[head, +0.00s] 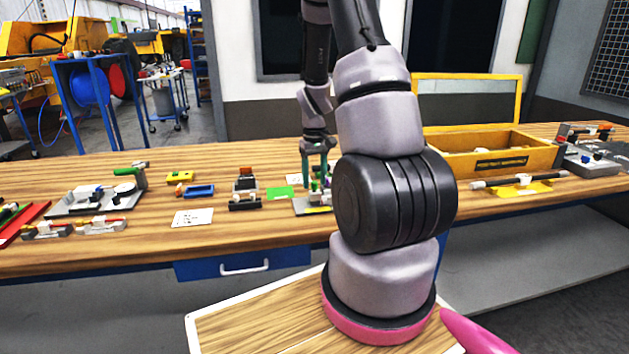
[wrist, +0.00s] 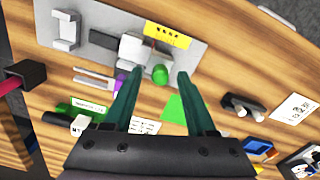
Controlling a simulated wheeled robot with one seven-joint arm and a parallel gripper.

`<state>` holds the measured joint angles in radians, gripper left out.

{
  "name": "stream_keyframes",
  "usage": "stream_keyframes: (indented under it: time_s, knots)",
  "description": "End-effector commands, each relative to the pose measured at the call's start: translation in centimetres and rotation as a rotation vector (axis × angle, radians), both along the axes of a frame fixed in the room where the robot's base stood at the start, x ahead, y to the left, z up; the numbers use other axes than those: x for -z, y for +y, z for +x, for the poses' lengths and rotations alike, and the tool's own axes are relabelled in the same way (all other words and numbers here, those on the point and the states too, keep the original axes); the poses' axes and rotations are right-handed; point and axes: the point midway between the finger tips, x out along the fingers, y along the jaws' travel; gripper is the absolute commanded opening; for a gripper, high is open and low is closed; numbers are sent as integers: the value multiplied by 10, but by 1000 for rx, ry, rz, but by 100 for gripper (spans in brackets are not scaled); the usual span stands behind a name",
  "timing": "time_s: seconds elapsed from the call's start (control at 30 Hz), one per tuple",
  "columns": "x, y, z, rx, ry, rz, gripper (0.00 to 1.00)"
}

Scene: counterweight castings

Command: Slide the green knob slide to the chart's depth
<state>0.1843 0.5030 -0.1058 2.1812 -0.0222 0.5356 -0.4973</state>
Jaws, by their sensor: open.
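The green knob (wrist: 160,73) shows in the wrist view on a white and grey slide block. The block sits on a grey plate (wrist: 100,42) with a yellow label (wrist: 167,36). My gripper (wrist: 158,78) is open, its two teal fingers pointing at the fixture with the knob between their tips in the picture; I see no clear contact. In the head view my gripper (head: 315,180) is over the fixture plate (head: 318,210), and my arm hides part of it. White printed cards lie nearby (wrist: 143,126) and farther right (wrist: 293,108); which is the chart I cannot tell.
A purple part (wrist: 119,82) is close beside the left finger. A flat green square (wrist: 173,108) lies near the right finger. A dark block (wrist: 243,105) stands to the right. A yellow-framed wooden box (head: 490,158) stands on the bench's right side. Bare bench (head: 110,248) shows along the front.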

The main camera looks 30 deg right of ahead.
Motion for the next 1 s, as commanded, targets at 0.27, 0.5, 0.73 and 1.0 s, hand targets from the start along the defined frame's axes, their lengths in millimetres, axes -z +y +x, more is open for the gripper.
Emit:
stream_keyframes:
  time_s: [0.27, 0.5, 0.73, 1.0]
  knots:
    - [-55, 0, 1, 0, -6, -1, 56]
    - [-92, 0, 1, 0, -4, 0, 56]
    - [-101, 0, 0, 0, 0, 0, 56]
    - [-101, 0, 0, 0, -1, 0, 56]
